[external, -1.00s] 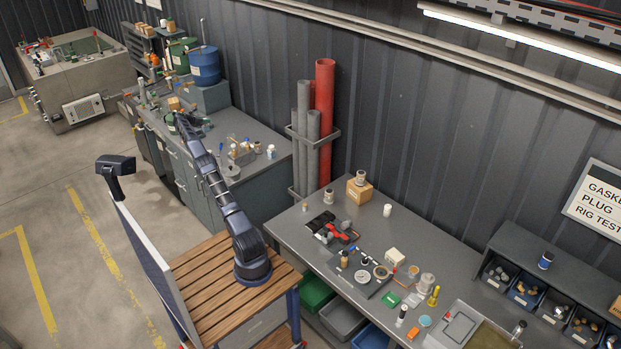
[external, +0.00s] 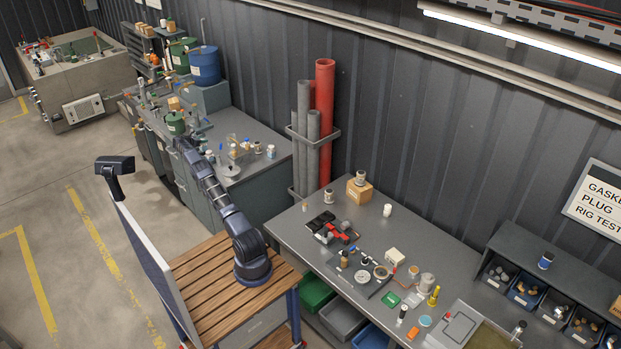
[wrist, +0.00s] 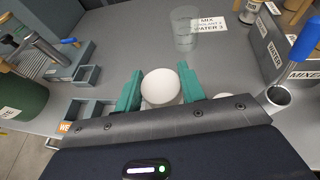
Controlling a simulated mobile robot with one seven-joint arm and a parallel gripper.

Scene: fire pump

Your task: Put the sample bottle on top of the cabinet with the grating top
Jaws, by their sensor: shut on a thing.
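My gripper (wrist: 161,92) has green fingers shut on a white round-topped thing (wrist: 161,86), seen from above in the wrist view. It looks like the sample bottle, but its body is mostly hidden below its top. I cannot clearly make out a grating top on any cabinet in these frames.
In the wrist view a clear beaker (wrist: 185,30) stands ahead, a grey labelled box (wrist: 283,55) at right, small grey trays (wrist: 88,75) at left. A blue drum (external: 205,66) stands at the bench's back. A large box-shaped unit (external: 85,100) stands at the far left.

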